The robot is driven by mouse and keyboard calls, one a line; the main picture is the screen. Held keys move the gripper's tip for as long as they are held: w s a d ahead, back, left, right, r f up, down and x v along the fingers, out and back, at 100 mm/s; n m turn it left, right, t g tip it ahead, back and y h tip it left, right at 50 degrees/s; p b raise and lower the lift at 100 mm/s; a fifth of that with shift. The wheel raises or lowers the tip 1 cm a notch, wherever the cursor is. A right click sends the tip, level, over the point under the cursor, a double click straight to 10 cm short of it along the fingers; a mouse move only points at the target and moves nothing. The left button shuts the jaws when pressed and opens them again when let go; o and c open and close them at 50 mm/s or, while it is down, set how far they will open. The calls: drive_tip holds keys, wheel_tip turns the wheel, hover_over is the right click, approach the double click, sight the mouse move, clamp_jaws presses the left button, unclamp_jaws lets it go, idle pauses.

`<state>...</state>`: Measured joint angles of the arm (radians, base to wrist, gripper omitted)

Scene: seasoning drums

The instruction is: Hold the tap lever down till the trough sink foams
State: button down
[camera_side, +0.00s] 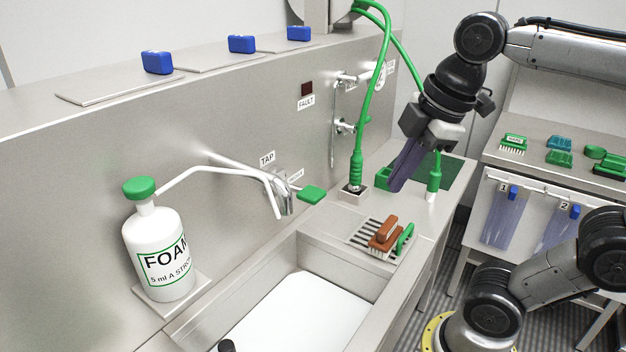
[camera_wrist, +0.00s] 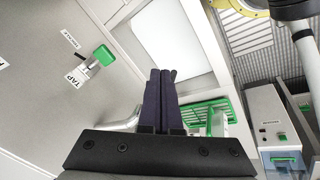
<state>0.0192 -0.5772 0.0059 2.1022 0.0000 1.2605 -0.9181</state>
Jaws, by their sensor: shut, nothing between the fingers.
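The tap lever (camera_side: 311,194) has a green paddle and sticks out from the wall beside the TAP label. It also shows at the upper left of the wrist view (camera_wrist: 104,55). The metal trough sink (camera_side: 338,262) is below it; a flat, smooth white area (camera_side: 300,312) fills its visible bottom, and I cannot tell whether that is foam. My gripper (camera_side: 397,186) is shut and empty, its dark purple fingers pointing down, right of the lever and apart from it. In the wrist view its fingertips (camera_wrist: 161,72) overlap the view of the sink.
A white FOAM bottle (camera_side: 160,255) with a green cap stands left of the sink. A brush (camera_side: 385,236) lies on a slotted rack at the sink's right end. Green hoses (camera_side: 372,95) hang left of my gripper. A dark FAULT lamp (camera_side: 307,88) is on the wall.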

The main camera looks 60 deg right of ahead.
drive_tip(key=w+d+r+n+g, duration=0.1)
drive_tip(key=w+r+n, duration=0.4)
drive_tip(key=w, duration=0.1)
drive_tip(key=n+g, duration=0.3)
hover_over(313, 192)
drive_tip(key=f, duration=0.1)
drive_tip(key=shift+d+f, duration=0.1)
drive_tip(key=shift+f, duration=0.05)
drive_tip(key=shift+f, duration=0.1)
wheel_tip(313, 192, down, 14)
drive_tip(key=shift+r, duration=0.1)
